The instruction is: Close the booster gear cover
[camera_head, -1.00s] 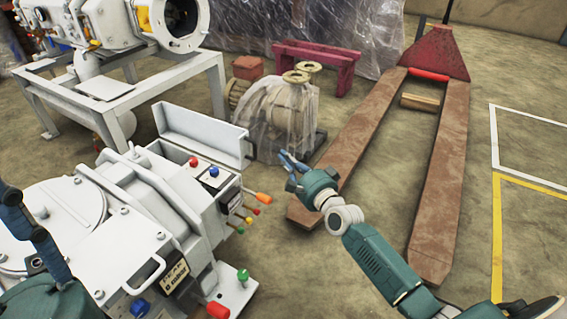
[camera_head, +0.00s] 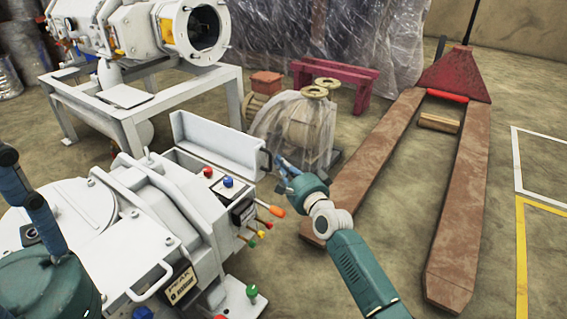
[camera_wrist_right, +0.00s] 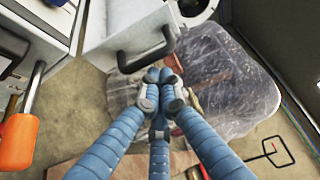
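The booster gear cover (camera_head: 218,145) is a white panel standing raised along the back of the white machine's control box (camera_head: 222,190). Its dark handle (camera_head: 266,162) is at the right end, and it shows larger in the right wrist view (camera_wrist_right: 148,54). My right gripper (camera_head: 283,163) is just right of the handle. In the right wrist view its blue fingertips (camera_wrist_right: 160,76) are together, just below the handle in the picture, with nothing seen between them. I cannot tell if they touch the handle. My left gripper (camera_head: 28,205) is partly seen at the left edge, above the machine.
Levers with coloured knobs (camera_head: 276,211) stick out of the box's front right. A plastic-wrapped pump (camera_head: 300,125) stands behind the cover. A red-brown pallet jack (camera_head: 465,215) lies to the right. Another white machine on a frame (camera_head: 190,95) stands at the back left.

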